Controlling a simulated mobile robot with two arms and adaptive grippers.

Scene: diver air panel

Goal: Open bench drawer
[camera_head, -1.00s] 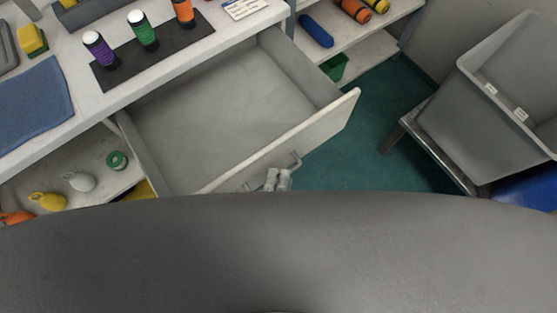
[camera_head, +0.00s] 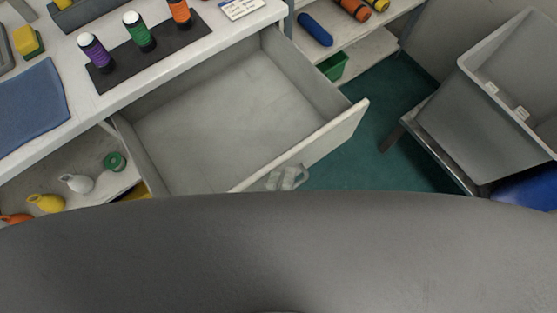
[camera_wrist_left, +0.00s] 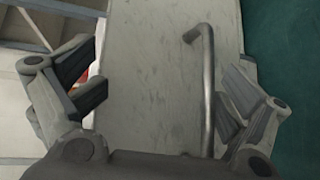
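The bench drawer (camera_head: 225,120) stands pulled well out of the white bench and looks empty inside. My left gripper (camera_head: 287,178) is at the outside of the drawer front, partly hidden by my own grey body. In the left wrist view my left gripper (camera_wrist_left: 165,92) is open, its fingers spread wide. The metal bar handle (camera_wrist_left: 208,85) on the pale drawer front (camera_wrist_left: 150,70) lies between the fingers, closer to the right-hand finger, and does not look gripped. My right gripper is not in view.
The bench top (camera_head: 120,88) holds a dark mat with purple, green and orange cylinders and a blue towel (camera_head: 32,105). A grey bin (camera_head: 475,125) stands on a stand at the right. Green floor (camera_head: 375,150) is clear between drawer and stand.

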